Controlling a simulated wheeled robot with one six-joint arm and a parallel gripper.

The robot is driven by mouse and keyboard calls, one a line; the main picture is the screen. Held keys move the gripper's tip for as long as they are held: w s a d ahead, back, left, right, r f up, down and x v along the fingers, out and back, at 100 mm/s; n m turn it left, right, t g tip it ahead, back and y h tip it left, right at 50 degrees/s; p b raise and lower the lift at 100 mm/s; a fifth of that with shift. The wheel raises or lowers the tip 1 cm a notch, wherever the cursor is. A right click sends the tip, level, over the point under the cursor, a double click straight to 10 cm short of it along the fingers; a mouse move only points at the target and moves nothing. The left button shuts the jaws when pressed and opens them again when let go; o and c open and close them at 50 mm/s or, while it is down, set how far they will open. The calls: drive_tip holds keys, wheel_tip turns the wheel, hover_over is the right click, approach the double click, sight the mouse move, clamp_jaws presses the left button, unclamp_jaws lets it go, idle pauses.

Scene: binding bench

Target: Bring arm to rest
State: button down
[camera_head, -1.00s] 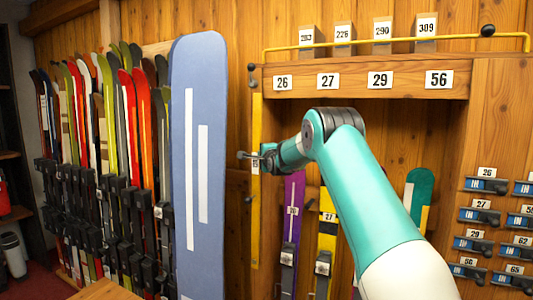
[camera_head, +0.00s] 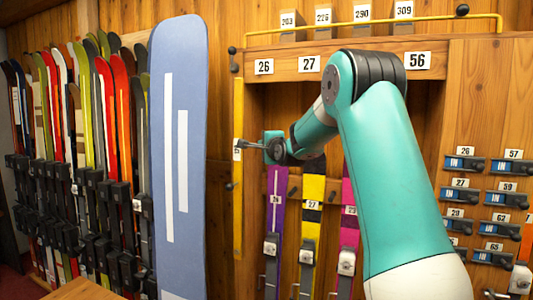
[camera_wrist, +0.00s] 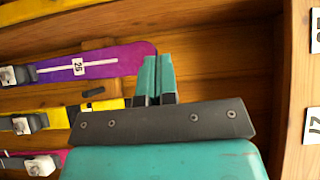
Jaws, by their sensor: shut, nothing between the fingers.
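My teal arm (camera_head: 385,170) is bent, with its elbow high in front of the wooden rack opening. My gripper (camera_head: 241,145) points left, its thin fingers near the yellow upright bar at the rack's left edge; I cannot tell whether they touch it. In the wrist view my gripper (camera_wrist: 155,78) shows its two fingers close together with nothing between them. The wooden rack (camera_head: 285,66) carries number plates 26, 27 and 56, and my elbow hides part of its beam.
A purple ski (camera_head: 275,195), a yellow ski (camera_head: 313,190) and a pink ski (camera_head: 349,215) stand in the rack below my forearm. A tall blue board (camera_head: 185,110) stands left of it. Several skis line the left wall.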

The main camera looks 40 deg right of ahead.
drive_tip(key=shift+s+a, duration=0.15)
drive_tip(key=shift+s, duration=0.35)
drive_tip(key=s+a+f+n+g+y, duration=0.2)
drive_tip(key=s+a+n+y, duration=0.15)
drive_tip(key=a, duration=0.65)
drive_tip(key=s+a+f+n+g+y, duration=0.25)
drive_tip(key=a+n, duration=0.25)
drive_tip(key=a, duration=0.5)
drive_tip(key=s+a+f+n+g+y, duration=0.25)
drive_tip(key=a+n, duration=0.25)
drive_tip(key=a, duration=0.4)
drive_tip(key=s+a+f+n+g, duration=0.2)
drive_tip(key=s+a+n+g, duration=0.1)
drive_tip(key=s, duration=0.6)
drive_tip(key=s+a+f+n+g+y, duration=0.1)
drive_tip(key=s+a+f+n+g, duration=0.1)
drive_tip(key=s+a+n, duration=0.4)
drive_tip(key=s+a+f+n+g+y, duration=0.1)
drive_tip(key=s+a+f+n+g, duration=0.2)
drive_tip(key=s, duration=1.1)
drive_tip(key=a+n+g, duration=0.1)
drive_tip(key=a+n, duration=0.1)
drive_tip(key=n, duration=0.1)
drive_tip(key=shift+n+g, duration=0.3)
drive_tip(key=shift+n, duration=0.05)
drive_tip(key=shift+f, duration=0.1)
